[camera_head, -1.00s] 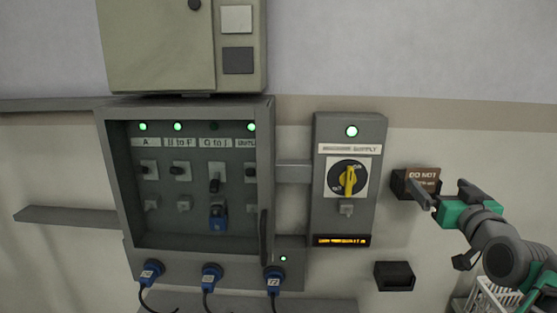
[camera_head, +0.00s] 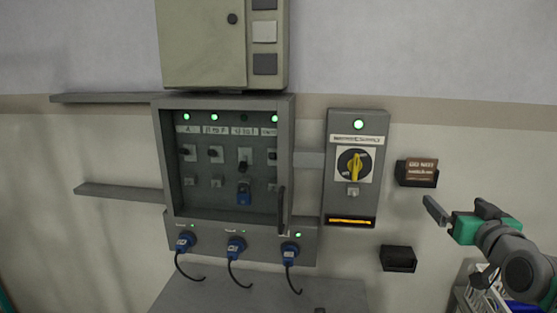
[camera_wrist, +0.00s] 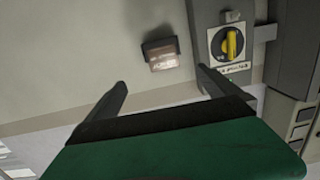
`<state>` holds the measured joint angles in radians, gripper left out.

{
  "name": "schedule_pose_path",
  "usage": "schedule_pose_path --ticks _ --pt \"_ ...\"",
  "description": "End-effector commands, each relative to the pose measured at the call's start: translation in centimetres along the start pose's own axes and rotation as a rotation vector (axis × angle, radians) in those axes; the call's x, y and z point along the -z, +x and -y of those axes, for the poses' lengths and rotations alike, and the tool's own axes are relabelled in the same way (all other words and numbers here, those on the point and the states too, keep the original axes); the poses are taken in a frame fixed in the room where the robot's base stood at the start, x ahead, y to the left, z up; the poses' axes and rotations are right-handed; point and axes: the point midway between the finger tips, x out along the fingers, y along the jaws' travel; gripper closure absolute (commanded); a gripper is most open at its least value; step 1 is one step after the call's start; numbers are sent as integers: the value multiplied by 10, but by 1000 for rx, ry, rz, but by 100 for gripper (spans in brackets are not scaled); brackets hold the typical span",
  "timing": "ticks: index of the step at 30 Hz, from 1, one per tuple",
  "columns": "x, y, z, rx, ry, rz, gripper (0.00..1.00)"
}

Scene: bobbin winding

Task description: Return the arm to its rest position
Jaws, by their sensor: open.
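My gripper (camera_head: 458,208) is at the right in the head view, in front of the wall. It is open, with nothing between its fingers. In the wrist view my gripper (camera_wrist: 163,88) shows two spread dark fingers and a green body. The brown DO NOT sign (camera_head: 422,170) stands in a dark holder on the wall, above and left of the gripper and apart from it. The sign (camera_wrist: 163,60) also shows in the wrist view, beyond the fingertips. The machine supply box (camera_head: 338,195) has a yellow rotary switch (camera_head: 355,165) and a lit green lamp.
An open grey panel (camera_head: 185,235) holds several switches, with a blue lock (camera_head: 243,194) on one. Blue plugs (camera_head: 236,246) with cables hang below it. An empty dark holder (camera_head: 398,259) is on the wall. A white basket (camera_head: 484,279) stands at lower right.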

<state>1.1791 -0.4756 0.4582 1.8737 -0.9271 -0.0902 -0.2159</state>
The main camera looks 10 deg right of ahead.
Motion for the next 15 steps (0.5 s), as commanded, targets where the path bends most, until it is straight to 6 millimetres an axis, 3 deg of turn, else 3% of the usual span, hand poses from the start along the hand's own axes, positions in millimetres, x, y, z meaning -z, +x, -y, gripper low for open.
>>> schedule_pose_path --ticks 8,15 --pt "-40 16 58 69 6 162 0" --pt "-107 10 143 158 -3 426 0"
